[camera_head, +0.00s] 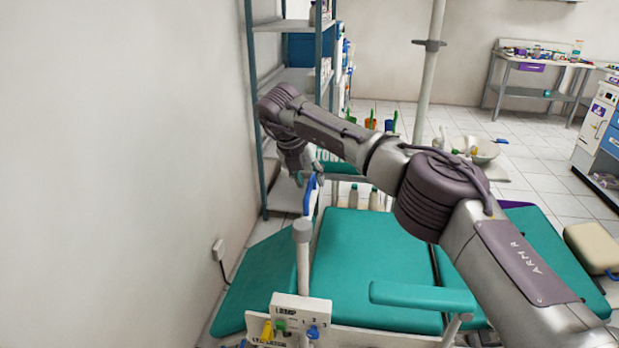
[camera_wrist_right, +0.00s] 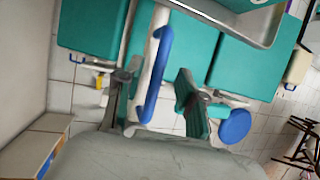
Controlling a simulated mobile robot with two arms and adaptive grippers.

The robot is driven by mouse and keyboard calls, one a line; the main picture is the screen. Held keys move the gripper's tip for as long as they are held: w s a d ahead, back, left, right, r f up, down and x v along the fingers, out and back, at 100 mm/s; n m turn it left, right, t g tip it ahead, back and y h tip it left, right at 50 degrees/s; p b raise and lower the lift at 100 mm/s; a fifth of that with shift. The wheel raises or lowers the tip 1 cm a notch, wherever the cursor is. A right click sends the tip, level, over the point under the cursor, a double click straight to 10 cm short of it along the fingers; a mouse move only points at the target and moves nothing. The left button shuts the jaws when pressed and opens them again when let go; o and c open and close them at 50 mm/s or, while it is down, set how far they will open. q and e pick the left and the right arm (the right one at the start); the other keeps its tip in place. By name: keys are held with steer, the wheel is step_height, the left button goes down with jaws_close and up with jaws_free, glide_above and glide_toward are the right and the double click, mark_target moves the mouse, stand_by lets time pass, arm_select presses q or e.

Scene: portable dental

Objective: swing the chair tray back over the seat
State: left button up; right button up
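The teal dental chair seat (camera_head: 370,265) fills the lower middle of the head view. A blue handle (camera_head: 309,195) stands near the top of a pale post beside the chair. My right gripper (camera_head: 304,178) is at this handle, partly hidden by my own arm. In the right wrist view the blue handle (camera_wrist_right: 154,80) lies between the two spread fingers of my right gripper (camera_wrist_right: 152,92), with gaps on both sides. A metal tray edge (camera_wrist_right: 245,32) shows at the top right there. The tray is not clearly visible in the head view. My left gripper is out of view.
A control box (camera_head: 290,314) with coloured knobs is at the post's foot. A metal shelf (camera_head: 325,85) stands behind, close to the left wall. A teal armrest (camera_head: 422,296) is at the near side. A basin (camera_head: 478,149) lies beyond my right arm.

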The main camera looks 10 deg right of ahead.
steer(key=v, duration=1.1)
steer(key=shift+r, duration=0.3)
steer(key=shift+s, duration=0.1)
